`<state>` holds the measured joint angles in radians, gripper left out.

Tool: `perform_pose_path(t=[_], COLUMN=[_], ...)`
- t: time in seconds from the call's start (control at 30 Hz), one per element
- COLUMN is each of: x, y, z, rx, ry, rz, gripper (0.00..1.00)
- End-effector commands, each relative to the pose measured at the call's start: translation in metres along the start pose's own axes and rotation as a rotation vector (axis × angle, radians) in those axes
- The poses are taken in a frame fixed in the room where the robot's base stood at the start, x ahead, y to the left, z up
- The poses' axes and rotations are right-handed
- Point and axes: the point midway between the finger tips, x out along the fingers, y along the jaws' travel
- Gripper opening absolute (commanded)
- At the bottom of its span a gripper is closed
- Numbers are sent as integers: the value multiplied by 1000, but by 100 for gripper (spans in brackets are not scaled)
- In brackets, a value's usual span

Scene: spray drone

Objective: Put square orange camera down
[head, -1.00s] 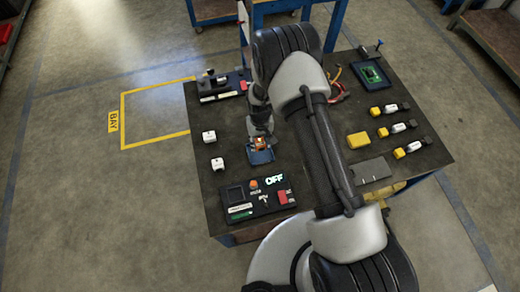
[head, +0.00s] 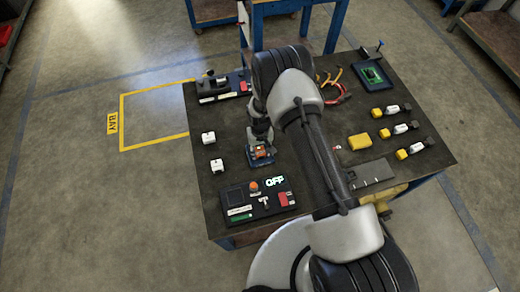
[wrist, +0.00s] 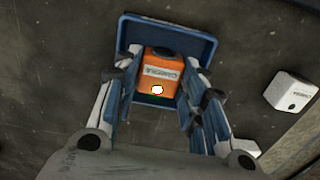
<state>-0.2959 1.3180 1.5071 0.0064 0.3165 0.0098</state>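The square orange camera (wrist: 160,72), with a white label reading CAMERA and a bright round spot, is between my gripper's fingers in the wrist view. My gripper (wrist: 160,76) has a finger against each side of it and looks shut on it. In the head view the camera (head: 261,153) shows as a small orange patch below my gripper (head: 262,142). The blue tray (wrist: 205,45) lies under the camera, its rim around it. Whether the camera's underside touches the tray floor is hidden.
Two white cubes (head: 216,165) (head: 208,137) stand left of the tray. A dark panel (head: 238,196) with a lit OFF sign lies in front. A yellow block (head: 360,141) and several white-and-yellow parts (head: 407,129) lie right, beyond my arm.

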Motion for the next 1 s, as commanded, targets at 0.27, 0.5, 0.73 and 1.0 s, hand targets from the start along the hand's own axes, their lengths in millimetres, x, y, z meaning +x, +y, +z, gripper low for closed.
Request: perform_pose_path(t=[0.27,0.5,0.73,1.0], x=[-1,-1,-20,-80], y=[0,0,0,0], z=[0,0,-2,-1], rx=[0,0,0,0], ry=[0,0,3,3], rz=[0,0,0,0], gripper=[56,56,56,56])
